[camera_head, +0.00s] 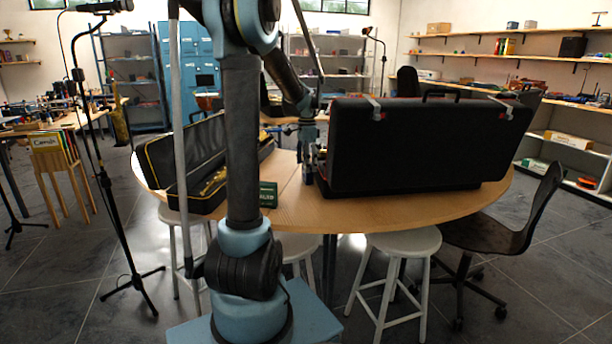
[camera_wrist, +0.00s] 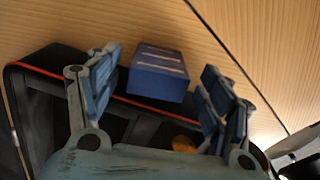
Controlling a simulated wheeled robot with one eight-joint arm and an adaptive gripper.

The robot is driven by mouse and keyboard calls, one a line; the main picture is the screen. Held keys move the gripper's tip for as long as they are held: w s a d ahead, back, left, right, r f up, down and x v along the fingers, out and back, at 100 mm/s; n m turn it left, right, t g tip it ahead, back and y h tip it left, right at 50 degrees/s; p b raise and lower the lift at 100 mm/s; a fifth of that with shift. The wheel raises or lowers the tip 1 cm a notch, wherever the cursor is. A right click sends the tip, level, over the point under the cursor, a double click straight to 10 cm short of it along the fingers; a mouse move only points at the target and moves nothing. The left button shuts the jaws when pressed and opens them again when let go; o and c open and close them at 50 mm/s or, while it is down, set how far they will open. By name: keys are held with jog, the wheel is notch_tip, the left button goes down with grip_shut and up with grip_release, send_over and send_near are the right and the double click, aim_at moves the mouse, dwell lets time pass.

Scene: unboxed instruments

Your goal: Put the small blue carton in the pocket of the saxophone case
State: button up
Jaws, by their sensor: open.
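The small blue carton (camera_wrist: 160,73), with pale stripes on one face, shows in the wrist view between my gripper's two fingers. My gripper (camera_wrist: 162,80) is open, with a finger on either side of the carton and visible gaps. In the wrist view a black case with a red-orange rim (camera_wrist: 48,70) lies below; the carton's near end overlaps its edge in the picture. In the head view my gripper (camera_head: 308,172) is low at the left end of a big black case (camera_head: 425,145). The carton is not discernible there. No pocket can be made out.
A long black case with yellow trim (camera_head: 192,160) stands open at the table's left.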

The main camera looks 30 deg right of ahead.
aim_at(307, 175)
jog(key=shift+d+f, duration=0.2)
jog(key=shift+f, duration=2.5)
jog(key=c, duration=1.2)
jog(key=shift+r, duration=0.15)
jog(key=shift+c, duration=0.2)
